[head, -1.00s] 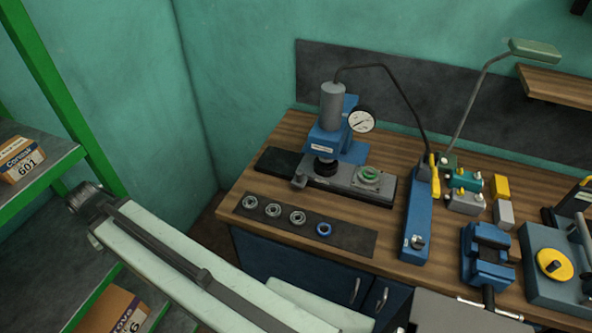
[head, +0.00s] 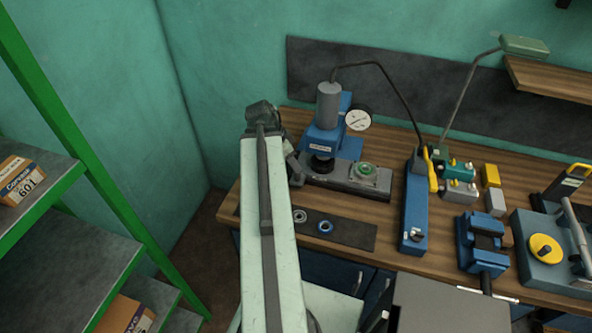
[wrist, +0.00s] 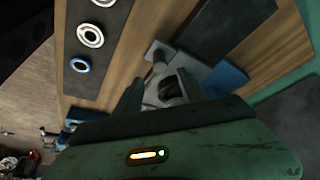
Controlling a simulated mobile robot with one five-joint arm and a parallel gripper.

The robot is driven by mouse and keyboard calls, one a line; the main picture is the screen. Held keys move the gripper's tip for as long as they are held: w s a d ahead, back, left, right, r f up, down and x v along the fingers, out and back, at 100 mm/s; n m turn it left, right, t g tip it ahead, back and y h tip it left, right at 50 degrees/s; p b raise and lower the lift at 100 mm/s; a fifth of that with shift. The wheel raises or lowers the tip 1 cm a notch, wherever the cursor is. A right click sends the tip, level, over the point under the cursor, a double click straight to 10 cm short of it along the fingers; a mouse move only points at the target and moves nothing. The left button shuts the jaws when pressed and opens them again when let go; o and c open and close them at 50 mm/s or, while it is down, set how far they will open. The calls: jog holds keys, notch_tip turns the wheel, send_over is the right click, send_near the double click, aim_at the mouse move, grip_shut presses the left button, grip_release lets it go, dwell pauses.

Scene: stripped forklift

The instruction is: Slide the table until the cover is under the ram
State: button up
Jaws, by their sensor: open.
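The blue press (head: 322,138) stands at the back left of the bench, its dark ram (head: 321,163) pointing down. The grey sliding table (head: 340,182) lies under and in front of it. The cover (head: 365,170), a round grey part with a green ring, sits on the table's right part, to the right of the ram and not under it. My gripper (wrist: 160,92) is open at the table's left end; in the wrist view a grey knob or handle (wrist: 157,72) shows near and between its fingers. Contact cannot be told. My arm hides part of the left end.
A dark mat (head: 350,235) with rings lies in front of the table, partly behind my arm. A blue hand pump (head: 415,205) stands right of the table, its hose running to the press. A vise (head: 482,240) is further right. Green shelving (head: 100,190) stands at left.

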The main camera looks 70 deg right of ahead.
jog(key=b+x, duration=0.6)
jog(key=x, duration=0.1)
jog(key=shift+w+f, duration=0.15)
jog(key=shift+f, duration=0.15)
jog(key=shift+r, duration=0.1)
grip_shut()
dwell(0.8)
